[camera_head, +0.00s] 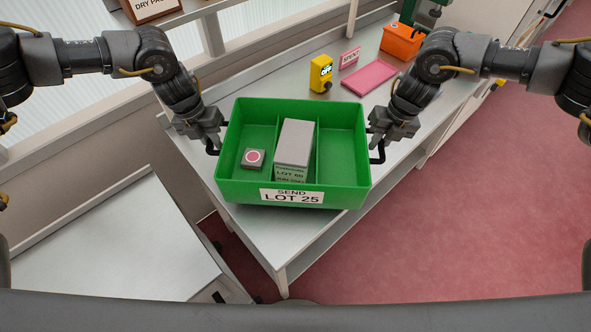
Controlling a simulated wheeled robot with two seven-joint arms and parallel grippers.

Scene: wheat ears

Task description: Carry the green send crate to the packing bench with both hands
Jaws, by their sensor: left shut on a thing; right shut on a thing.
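The green send crate (345,185), with a label reading SEND LOT 25 (292,196), is in the middle of the head view. It looks level, in front of and over the near end of a grey bench (285,240); I cannot tell whether it touches the bench. Inside are a small grey block with a red round mark (253,158) at the left and a tall grey box (294,143) beside a divider. My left gripper (213,147) is shut on the crate's left handle. My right gripper (377,150) is shut on its right handle.
Farther along the bench are a yellow device (321,74), a pink mat (369,77), a SPENT sign (350,57) and an orange box (401,42). A pale work surface (115,245) is at the lower left. Red floor (480,200) is open at the right.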

